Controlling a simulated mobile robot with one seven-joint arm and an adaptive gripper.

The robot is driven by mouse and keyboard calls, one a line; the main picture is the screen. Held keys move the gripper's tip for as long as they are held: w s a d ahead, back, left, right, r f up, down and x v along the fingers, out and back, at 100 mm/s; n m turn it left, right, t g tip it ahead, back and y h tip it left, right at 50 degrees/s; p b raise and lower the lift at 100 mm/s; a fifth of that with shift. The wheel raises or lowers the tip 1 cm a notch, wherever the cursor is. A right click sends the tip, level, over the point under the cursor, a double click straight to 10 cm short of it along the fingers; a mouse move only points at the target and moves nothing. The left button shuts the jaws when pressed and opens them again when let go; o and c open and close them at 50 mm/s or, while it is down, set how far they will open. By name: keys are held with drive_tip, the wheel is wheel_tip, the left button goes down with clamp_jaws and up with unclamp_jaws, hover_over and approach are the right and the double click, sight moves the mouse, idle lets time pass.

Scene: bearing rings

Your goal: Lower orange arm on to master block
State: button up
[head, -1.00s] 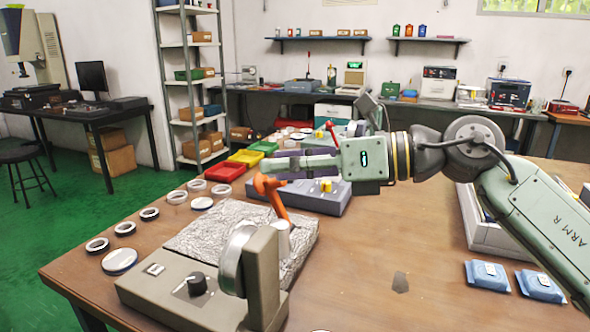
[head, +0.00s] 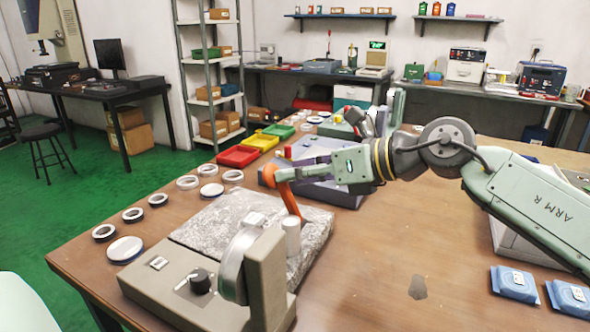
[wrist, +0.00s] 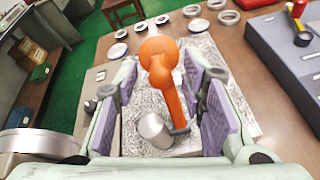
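The orange arm (head: 289,194) stands tilted over the grey granite plate, its rounded end up; it also shows in the wrist view (wrist: 160,62). A pale metal cylinder (head: 291,238), probably the master block, stands upright on the plate by the arm's lower end. In the wrist view the cylinder (wrist: 154,130) is just left of the orange arm's dark tip; I cannot tell if they touch. My gripper (wrist: 168,95) is open, with its purple-padded fingers on either side of the orange arm and gaps showing. In the head view my gripper (head: 300,172) overlaps the arm's upper end.
A grey gauge base (head: 165,290) with a black knob and round dial stands in front of the granite plate (head: 215,225). Several bearing rings (head: 158,199) lie to the left. A grey-blue box (head: 335,192) sits behind. The table's right middle is mostly clear.

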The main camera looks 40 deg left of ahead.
drive_tip(key=shift+s+a+f, duration=0.1)
drive_tip(key=shift+a+f, duration=0.1)
drive_tip(key=shift+a, duration=0.25)
clamp_jaws()
idle(0.6)
